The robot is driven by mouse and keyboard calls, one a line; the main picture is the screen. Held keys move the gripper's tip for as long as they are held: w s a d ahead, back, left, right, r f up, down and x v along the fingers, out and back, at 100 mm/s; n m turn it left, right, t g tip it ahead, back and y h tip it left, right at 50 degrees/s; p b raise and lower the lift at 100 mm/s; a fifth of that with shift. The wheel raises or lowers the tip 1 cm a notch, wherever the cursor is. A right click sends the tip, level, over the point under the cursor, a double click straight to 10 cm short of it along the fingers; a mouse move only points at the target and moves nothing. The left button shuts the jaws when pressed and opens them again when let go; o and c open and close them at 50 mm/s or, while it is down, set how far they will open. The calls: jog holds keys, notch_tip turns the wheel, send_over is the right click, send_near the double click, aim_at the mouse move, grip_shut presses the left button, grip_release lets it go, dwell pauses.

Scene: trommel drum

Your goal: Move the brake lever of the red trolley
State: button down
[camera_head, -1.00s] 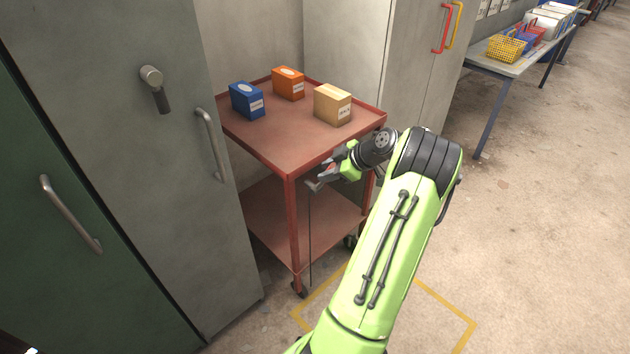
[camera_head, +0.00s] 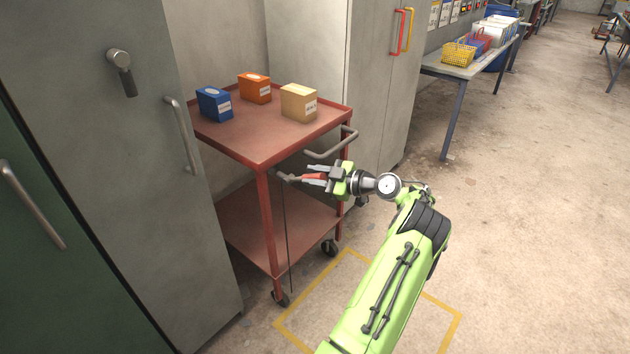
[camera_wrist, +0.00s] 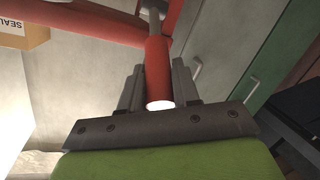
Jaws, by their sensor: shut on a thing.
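The red trolley (camera_head: 264,144) stands between the grey cabinets, with boxes on its top shelf. Its brake lever (camera_head: 314,177) has a red grip and juts out to the right below the top shelf's front edge, from a grey pivot near the front post. My gripper (camera_head: 313,175) points left and is shut on the red grip. In the wrist view the brake lever (camera_wrist: 158,70) runs between the two fingers of my gripper (camera_wrist: 158,85), its bright end near the palm. The fingers partly hide the grip in the head view.
A blue box (camera_head: 214,104), an orange box (camera_head: 255,88) and a tan box (camera_head: 299,103) sit on the trolley. A grey push handle (camera_head: 334,146) is just above my gripper. Grey cabinets flank the trolley.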

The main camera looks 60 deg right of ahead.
jog(key=shift+f, duration=0.1)
jog(key=c, duration=0.9)
grip_release()
jog(key=s+r+p, duration=0.1)
jog(key=s, duration=0.4)
jog(key=s+p, duration=0.1)
jog(key=s, duration=0.4)
jog(key=s+r+p, duration=0.1)
jog(key=s+p, duration=0.1)
jog(key=s, duration=0.3)
jog(key=shift+s+r, duration=0.25)
jog(key=shift+r, duration=0.1)
